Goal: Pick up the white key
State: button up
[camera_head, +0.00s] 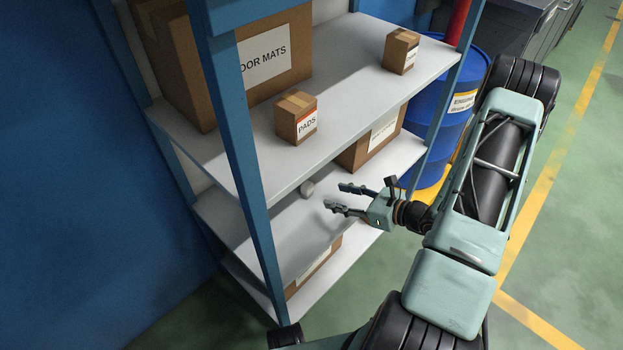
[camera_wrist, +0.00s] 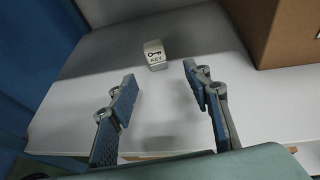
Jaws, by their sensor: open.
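The white key (camera_wrist: 155,55) is a small white block with a key symbol and the word KEY on its face. It stands on the middle shelf (camera_wrist: 60,115) of the rack. In the head view a small pale object (camera_head: 307,188) on that shelf appears to be the same block, partly hidden below the upper shelf. My gripper (camera_head: 341,197) is open and empty, reaching in over the middle shelf from the right. In the wrist view its two fingers (camera_wrist: 160,88) point toward the block, which lies beyond the tips and between their lines, not touched.
A cardboard box (camera_wrist: 290,35) stands to the right of the block on the same shelf. The upper shelf (camera_head: 345,95) edge lies above my gripper and holds a PADS box (camera_head: 296,118) and others. A blue post (camera_head: 240,160) rises at the left. A blue drum (camera_head: 440,120) stands behind my arm.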

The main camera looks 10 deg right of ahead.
aim_at(311, 189)
jog(key=shift+w+a, duration=0.25)
jog(key=shift+a, duration=0.3)
jog(key=b+x, duration=0.2)
jog(key=x, duration=0.8)
jog(key=shift+w+a+f+b, duration=0.1)
jog(key=shift+w+a+b, duration=0.15)
jog(key=shift+a+b, duration=0.1)
jog(key=shift+c, duration=0.4)
jog(key=c, duration=1.1)
jog(key=shift+c, duration=0.2)
